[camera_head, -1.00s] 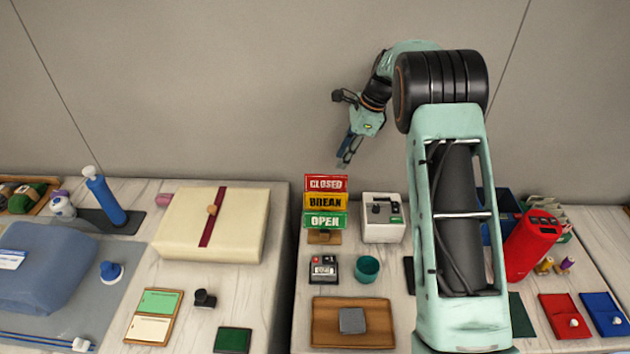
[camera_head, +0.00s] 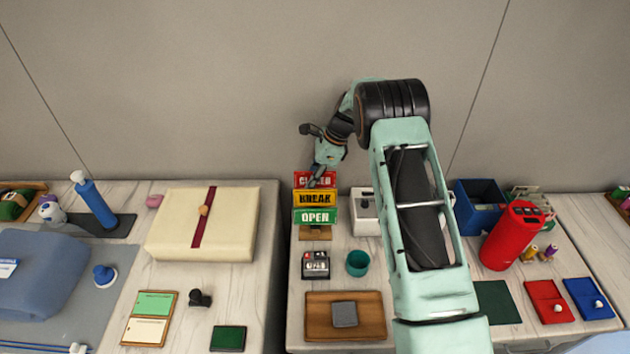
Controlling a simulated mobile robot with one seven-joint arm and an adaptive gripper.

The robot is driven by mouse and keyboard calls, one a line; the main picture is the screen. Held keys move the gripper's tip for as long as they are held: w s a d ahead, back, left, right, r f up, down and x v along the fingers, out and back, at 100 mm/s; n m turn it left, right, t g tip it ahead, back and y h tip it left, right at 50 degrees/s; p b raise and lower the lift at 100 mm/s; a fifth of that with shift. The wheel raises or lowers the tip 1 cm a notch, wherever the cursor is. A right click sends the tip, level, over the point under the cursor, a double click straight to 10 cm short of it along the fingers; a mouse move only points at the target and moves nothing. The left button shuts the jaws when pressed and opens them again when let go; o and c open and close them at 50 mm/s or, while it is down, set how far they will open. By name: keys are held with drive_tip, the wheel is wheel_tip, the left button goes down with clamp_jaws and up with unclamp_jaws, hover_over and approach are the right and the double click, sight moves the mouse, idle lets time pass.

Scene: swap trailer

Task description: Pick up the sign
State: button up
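The sign is a stack of three boards on a small wooden base (camera_head: 315,233), standing on the marble-look counter. The red CLOSED board (camera_head: 301,181) is on top, the yellow BREAK board (camera_head: 315,199) in the middle and the green OPEN board (camera_head: 315,216) at the bottom. My gripper (camera_head: 316,180) points down and its fingertips overlap the red board in the picture, covering part of its lettering. I cannot tell whether the fingers touch the board or how far apart they are.
A white box-shaped device (camera_head: 364,222) stands close to the right of the sign. A counter device (camera_head: 315,264), a teal cup (camera_head: 358,263) and a wooden tray (camera_head: 374,318) are in front. A cream gift box (camera_head: 235,235) lies left, across a gap between counters.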

drive_tip(key=shift+a+f, duration=0.25)
drive_tip(key=shift+f, duration=0.35)
clamp_jaws()
drive_tip(key=shift+r, duration=0.1)
drive_tip(key=shift+w+r, duration=0.1)
drive_tip(key=shift+r, duration=0.4)
drive_tip(key=s+d+r+b, duration=0.3)
drive_tip(key=s+d+r, duration=0.6)
drive_tip(key=s+r, duration=0.2)
drive_tip(key=shift+r, duration=0.4)
